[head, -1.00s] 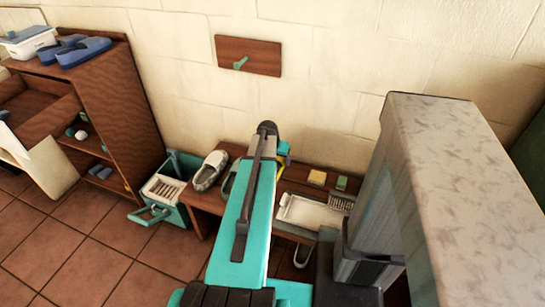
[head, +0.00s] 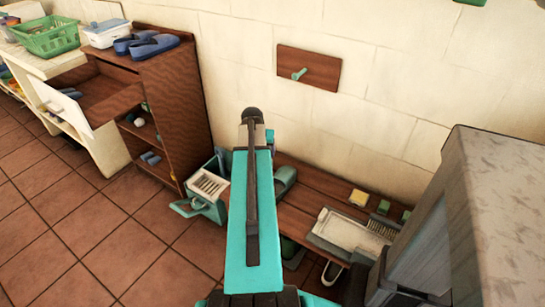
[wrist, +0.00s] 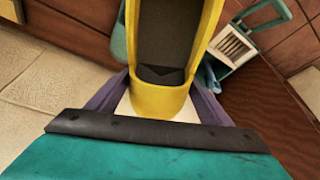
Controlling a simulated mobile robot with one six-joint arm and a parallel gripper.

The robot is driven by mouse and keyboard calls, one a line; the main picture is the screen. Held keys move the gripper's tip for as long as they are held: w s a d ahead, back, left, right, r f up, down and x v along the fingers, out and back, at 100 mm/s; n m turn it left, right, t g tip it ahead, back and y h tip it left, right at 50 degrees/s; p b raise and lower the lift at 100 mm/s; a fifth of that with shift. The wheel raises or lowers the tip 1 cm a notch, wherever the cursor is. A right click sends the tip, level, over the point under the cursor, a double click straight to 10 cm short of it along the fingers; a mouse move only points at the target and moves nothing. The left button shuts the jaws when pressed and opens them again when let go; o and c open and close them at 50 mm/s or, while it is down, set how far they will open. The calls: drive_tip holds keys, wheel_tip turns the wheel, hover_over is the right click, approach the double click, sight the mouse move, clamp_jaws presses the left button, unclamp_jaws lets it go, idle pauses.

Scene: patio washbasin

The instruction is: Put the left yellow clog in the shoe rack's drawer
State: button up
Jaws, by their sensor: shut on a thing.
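The yellow clog (wrist: 163,101) is held between the purple fingers of my gripper (wrist: 160,98) in the wrist view, its dark insole facing the camera. My gripper is shut on it. In the head view my teal arm hides the gripper and the clog. The brown shoe rack (head: 180,95) stands against the wall at the left. Its upper drawer (head: 105,98) appears pulled out, with a pale panel (head: 60,102) at its front.
A teal bucket with a washboard (head: 208,187) stands between rack and wooden bench (head: 330,190). A green clog (head: 285,178) and a tray (head: 340,228) are on the bench. Tiled floor at left is clear.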

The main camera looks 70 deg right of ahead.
drive_tip(key=w+a+r+n+t+y+p, duration=0.1)
drive_tip(key=w+a+r+n, duration=0.3)
drive_tip(key=w+a, duration=0.5)
drive_tip(key=w+a+r+n+t, duration=0.1)
drive_tip(key=w+a+r, duration=0.5)
drive_tip(key=w+a, duration=0.4)
drive_tip(key=w+a+r+n+y+p, duration=0.1)
drive_tip(key=w+a+r+n, duration=0.3)
drive_tip(key=w+a, duration=0.5)
drive_tip(key=w+a+r+n, duration=0.1)
drive_tip(key=a+r, duration=0.3)
drive_tip(key=a, duration=0.8)
drive_tip(key=w+a+r+n+t+y+p, duration=0.1)
drive_tip(key=a+r, duration=0.4)
drive_tip(key=a, duration=0.8)
drive_tip(key=w+a+r+n+y, duration=0.1)
drive_tip(key=w+a+r+n, duration=0.2)
drive_tip(key=a, duration=0.9)
wheel_tip(320, 180, up, 2)
drive_tip(key=shift+w+a+r+n+t+p, duration=0.15)
drive_tip(key=shift+n+t+p, duration=0.2)
drive_tip(key=shift+n, duration=0.45)
